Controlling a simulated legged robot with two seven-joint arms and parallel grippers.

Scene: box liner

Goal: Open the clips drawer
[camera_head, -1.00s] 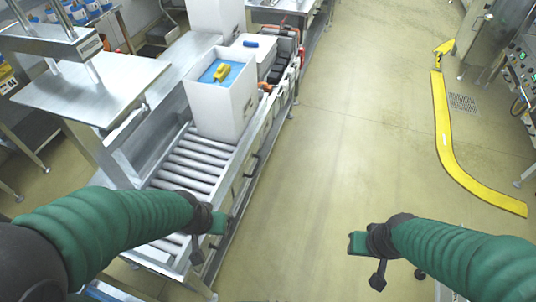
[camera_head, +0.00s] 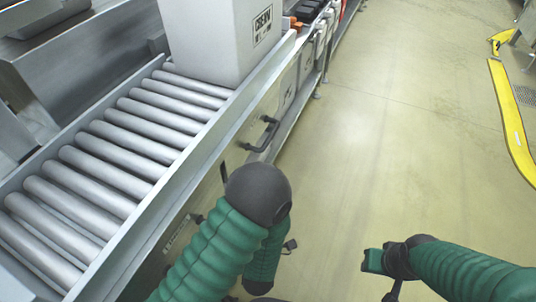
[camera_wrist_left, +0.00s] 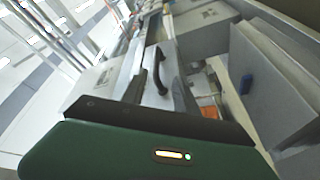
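A drawer front with a black bar handle (camera_head: 262,133) is on the side of the roller conveyor in the head view. No readable label shows that this is the clips drawer. In the left wrist view a black handle (camera_wrist_left: 160,70) stands on a pale front, just beyond my left gripper (camera_wrist_left: 157,88). Its dark fingers are spread apart, with the handle ahead between them and no visible contact. In the head view my left arm's elbow hides most of this gripper. My right gripper (camera_head: 384,265) hangs over open floor, far from the drawer; its finger gap is unclear.
The roller conveyor (camera_head: 110,170) fills the left side. A white box (camera_head: 215,45) stands on its far end. In the left wrist view, grey panels (camera_wrist_left: 270,80) and a small blue object (camera_wrist_left: 246,84) are at the right. The floor (camera_head: 400,130) right of the conveyor is clear.

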